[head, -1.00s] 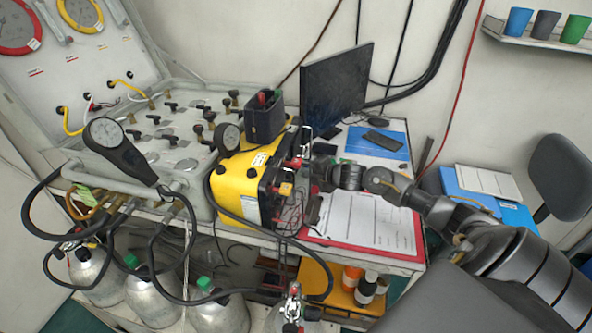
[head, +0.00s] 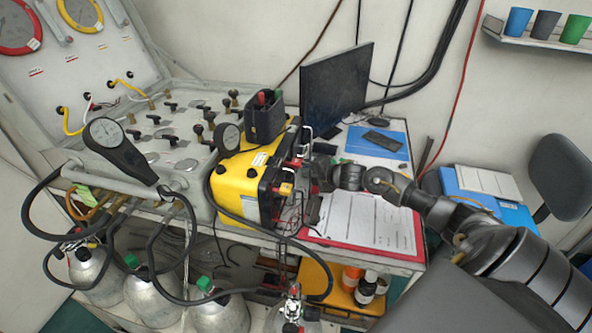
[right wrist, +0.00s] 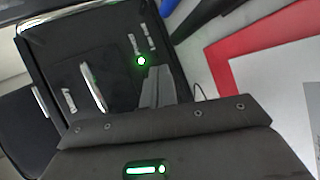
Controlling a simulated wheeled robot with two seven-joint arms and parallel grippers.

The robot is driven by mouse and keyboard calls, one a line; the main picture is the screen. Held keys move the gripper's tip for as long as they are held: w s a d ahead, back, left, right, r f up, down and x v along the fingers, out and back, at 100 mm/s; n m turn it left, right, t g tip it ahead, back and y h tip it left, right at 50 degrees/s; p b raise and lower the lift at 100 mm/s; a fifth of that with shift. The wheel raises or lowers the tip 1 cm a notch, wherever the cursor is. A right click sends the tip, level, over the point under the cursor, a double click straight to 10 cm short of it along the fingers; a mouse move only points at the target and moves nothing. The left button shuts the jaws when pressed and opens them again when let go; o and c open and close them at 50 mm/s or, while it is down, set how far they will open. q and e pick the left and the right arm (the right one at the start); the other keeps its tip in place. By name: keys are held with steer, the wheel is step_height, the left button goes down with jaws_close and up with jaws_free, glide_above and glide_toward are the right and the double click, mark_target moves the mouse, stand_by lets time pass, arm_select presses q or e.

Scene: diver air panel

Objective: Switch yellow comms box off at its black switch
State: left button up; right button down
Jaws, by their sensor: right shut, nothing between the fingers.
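The yellow comms box (head: 240,183) stands at the table edge beside the valve panel, its black front face turned right. In the right wrist view its black face (right wrist: 110,30) fills the upper left, with several pale metal fittings and a glowing green spot (right wrist: 141,61). I cannot tell which fitting is the black switch. My right gripper (head: 318,172) is right beside that face; in the right wrist view its fingers (right wrist: 158,82) are shut, empty, with tips just below the green spot. Contact with the switch cannot be told. My left gripper is not in view.
A black holder (head: 264,120) with red and green items sits on top of the box. A red clipboard (head: 400,249) with paper lies right of the box, below my right arm. A monitor (head: 336,88) stands behind. Black hoses loop in front, above gas cylinders (head: 150,298).

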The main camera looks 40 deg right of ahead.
steer(key=shift+w+a, duration=0.3)
steer(key=shift+w, duration=0.05)
steer(key=shift+w+a+r, duration=0.1)
steer(key=shift+w+a, duration=0.05)
steer(key=shift+w, duration=0.1)
stand_by(0.9)
steer(key=shift+s, duration=0.15)
steer(key=shift+s+d, duration=0.45)
steer(key=shift+s+d+f+p, duration=0.2)
steer(key=shift+s+d, duration=0.6)
steer(key=shift+s, duration=0.2)
steer(key=shift+s+d+f+p, duration=0.15)
steer(key=shift+s+d+p, duration=0.05)
steer(key=shift+s+d, duration=0.65)
steer(key=shift+a, duration=0.1)
